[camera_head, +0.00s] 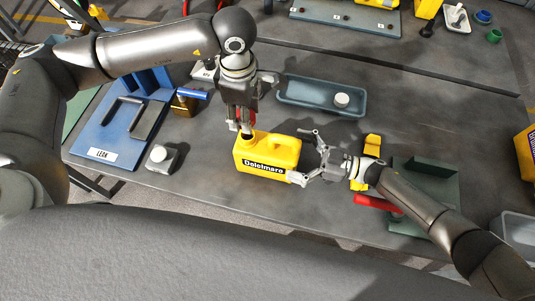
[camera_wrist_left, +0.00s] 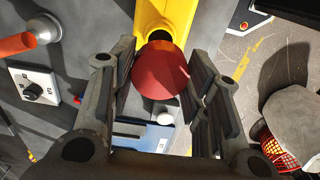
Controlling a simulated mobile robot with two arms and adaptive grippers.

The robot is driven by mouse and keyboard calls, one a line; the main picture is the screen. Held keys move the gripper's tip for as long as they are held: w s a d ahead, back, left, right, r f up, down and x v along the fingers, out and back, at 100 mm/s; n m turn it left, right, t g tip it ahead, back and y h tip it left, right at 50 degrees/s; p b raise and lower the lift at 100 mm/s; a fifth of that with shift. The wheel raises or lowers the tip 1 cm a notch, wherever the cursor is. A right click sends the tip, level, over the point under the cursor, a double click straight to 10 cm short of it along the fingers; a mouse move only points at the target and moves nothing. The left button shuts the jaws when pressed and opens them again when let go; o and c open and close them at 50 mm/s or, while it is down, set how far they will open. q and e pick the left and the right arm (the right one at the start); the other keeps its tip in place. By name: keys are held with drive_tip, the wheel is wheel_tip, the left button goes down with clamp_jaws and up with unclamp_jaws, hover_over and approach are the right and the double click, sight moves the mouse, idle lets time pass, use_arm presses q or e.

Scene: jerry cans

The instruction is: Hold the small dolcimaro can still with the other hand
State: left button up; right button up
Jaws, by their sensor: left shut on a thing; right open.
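The small yellow Dolcimaro can (camera_head: 268,152) stands on the grey table, its dark label facing the front. My left gripper (camera_head: 240,125) is above the can's neck at its left end, shut on a red cap. In the left wrist view the round red cap (camera_wrist_left: 160,72) is between the fingers, and part of the yellow can (camera_wrist_left: 168,14) shows behind it with a dark round mouth partly visible. My right gripper (camera_head: 306,156) is open at the can's right end, its fingers spread; I cannot tell whether they touch it.
A blue-grey tray (camera_head: 300,102) with a white round piece lies behind the can. A blue LEAK board (camera_head: 100,142) is at left, near a grey block with a white knob (camera_head: 160,155). A red object (camera_head: 375,204) and green tray (camera_head: 440,190) are at right.

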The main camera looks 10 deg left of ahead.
sight(247, 135)
drive_tip(key=shift+a, duration=0.4)
drive_tip(key=c, duration=1.4)
use_arm(q)
drive_tip(key=shift+f, duration=2.5)
drive_tip(key=shift+f, duration=0.1)
drive_tip(key=shift+f, duration=0.8)
drive_tip(key=shift+f, duration=0.55)
